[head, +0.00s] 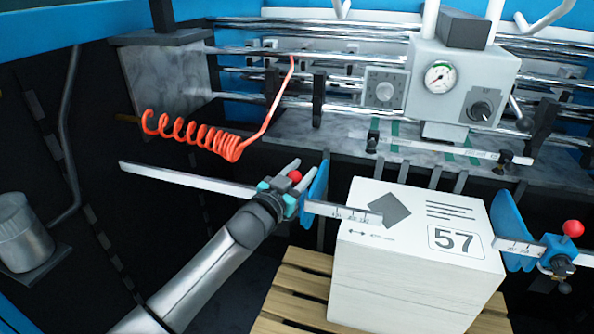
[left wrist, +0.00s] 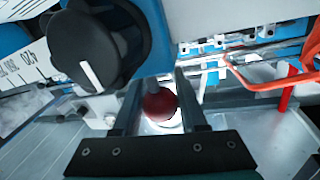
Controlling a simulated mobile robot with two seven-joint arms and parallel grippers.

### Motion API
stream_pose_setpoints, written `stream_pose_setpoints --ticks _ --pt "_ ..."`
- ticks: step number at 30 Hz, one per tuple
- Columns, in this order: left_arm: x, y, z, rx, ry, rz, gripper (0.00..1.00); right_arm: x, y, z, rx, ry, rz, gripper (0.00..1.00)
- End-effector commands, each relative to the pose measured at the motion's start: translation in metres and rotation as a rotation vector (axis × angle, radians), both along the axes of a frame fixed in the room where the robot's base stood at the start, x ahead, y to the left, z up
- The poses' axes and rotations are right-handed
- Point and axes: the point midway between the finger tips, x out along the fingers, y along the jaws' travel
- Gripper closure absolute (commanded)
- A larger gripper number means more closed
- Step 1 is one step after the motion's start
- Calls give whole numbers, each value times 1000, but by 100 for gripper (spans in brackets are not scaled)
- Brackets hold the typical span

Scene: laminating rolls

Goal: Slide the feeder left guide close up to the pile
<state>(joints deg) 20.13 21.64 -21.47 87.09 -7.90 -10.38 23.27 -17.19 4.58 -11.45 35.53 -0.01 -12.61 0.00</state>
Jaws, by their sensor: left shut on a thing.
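The feeder left guide (head: 316,192) is a blue plate on a scaled metal bar, standing just left of the pile with a narrow gap between them. The pile (head: 415,275) is a white block of stacked sheets marked 57. My left gripper (head: 298,170) is shut on the left guide's red knob (head: 295,176). In the left wrist view, the red knob (left wrist: 160,103) sits between the two dark fingers, beside a large black knob (left wrist: 95,48). My right gripper is out of view.
The pile stands on a wooden pallet (head: 287,289). A blue right guide (head: 508,225) with its own red knob (head: 573,228) stands close to the pile's right side. A coiled orange hose (head: 205,137) hangs behind the bar. A gauge box (head: 462,80) is above the pile.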

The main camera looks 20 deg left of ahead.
Motion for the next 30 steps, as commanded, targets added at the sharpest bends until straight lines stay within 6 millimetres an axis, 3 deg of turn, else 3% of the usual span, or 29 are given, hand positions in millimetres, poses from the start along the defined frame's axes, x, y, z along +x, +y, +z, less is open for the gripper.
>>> stream_pose_setpoints --ticks 3,10,15,24,25,30 --pt "-2 -27 -1 -9 1 -7 100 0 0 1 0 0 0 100" --pt "-3 -64 -1 -7 2 -7 100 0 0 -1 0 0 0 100" --pt "-4 -74 -1 -3 3 -6 100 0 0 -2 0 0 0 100" --pt "-4 -74 -1 -1 3 -5 100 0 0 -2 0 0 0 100" --pt "-4 -74 -1 -1 3 -5 55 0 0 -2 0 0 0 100" --pt "-3 -73 -1 -2 2 -4 36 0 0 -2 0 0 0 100"
